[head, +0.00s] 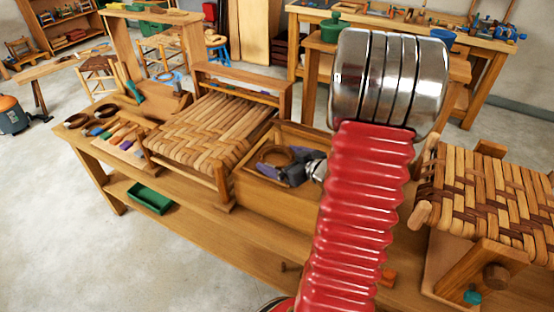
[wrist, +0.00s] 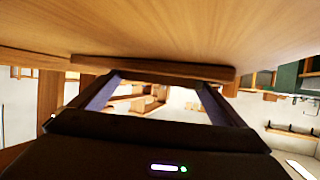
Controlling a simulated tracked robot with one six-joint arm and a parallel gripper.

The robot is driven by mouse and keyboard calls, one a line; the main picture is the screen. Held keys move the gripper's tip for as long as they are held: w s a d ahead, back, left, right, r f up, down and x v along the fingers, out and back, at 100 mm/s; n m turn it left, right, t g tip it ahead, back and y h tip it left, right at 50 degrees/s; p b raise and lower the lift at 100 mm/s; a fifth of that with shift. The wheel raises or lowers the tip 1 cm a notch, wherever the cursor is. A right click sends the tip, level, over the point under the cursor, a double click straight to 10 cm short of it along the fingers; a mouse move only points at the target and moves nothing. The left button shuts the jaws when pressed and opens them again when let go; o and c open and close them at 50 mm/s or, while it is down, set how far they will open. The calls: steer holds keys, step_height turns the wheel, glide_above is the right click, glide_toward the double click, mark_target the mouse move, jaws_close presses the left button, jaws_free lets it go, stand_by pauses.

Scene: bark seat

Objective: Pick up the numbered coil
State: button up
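A brown coil (head: 275,156) lies in the open wooden box (head: 272,204) at the middle of the bench. Two more dark round coils (head: 76,121) lie at the bench's left end. No number is readable on any of them, so I cannot tell which is the numbered coil. My gripper (head: 297,170) is small and partly hidden behind my red arm, over the box beside the coil. In the wrist view my gripper (wrist: 160,82) has its two dark fingers spread, with nothing visible between them. A wooden surface (wrist: 170,35) and bar lie close by its tips; no coil shows there.
A woven bark seat (head: 205,130) stands left of the box, and another woven seat (head: 490,195) stands at the right. Flat coloured pieces (head: 122,137) lie on the left of the bench. A green tray (head: 150,198) sits on the lower shelf. Open floor lies at the left.

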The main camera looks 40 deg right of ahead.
steer(key=c, duration=0.4)
steer(key=shift+o, duration=0.2)
steer(key=shift+r, duration=0.1)
step_height(320, 180, up, 10)
stand_by(0.4)
stand_by(0.5)
steer(key=w+a, duration=0.7)
steer(key=w, duration=0.2)
steer(key=w+a+f, duration=0.1)
steer(key=w+a, duration=0.1)
steer(key=a, duration=0.6)
steer(key=w+a+f, duration=0.2)
steer(key=w+a, duration=0.1)
steer(key=a, duration=0.6)
steer(key=w+a+f, duration=0.2)
steer(key=a, duration=0.6)
steer(key=shift+w+a+f+n+y, duration=0.2)
steer(key=shift+w+a+n+y, duration=0.1)
steer(key=shift+a+y, duration=0.1)
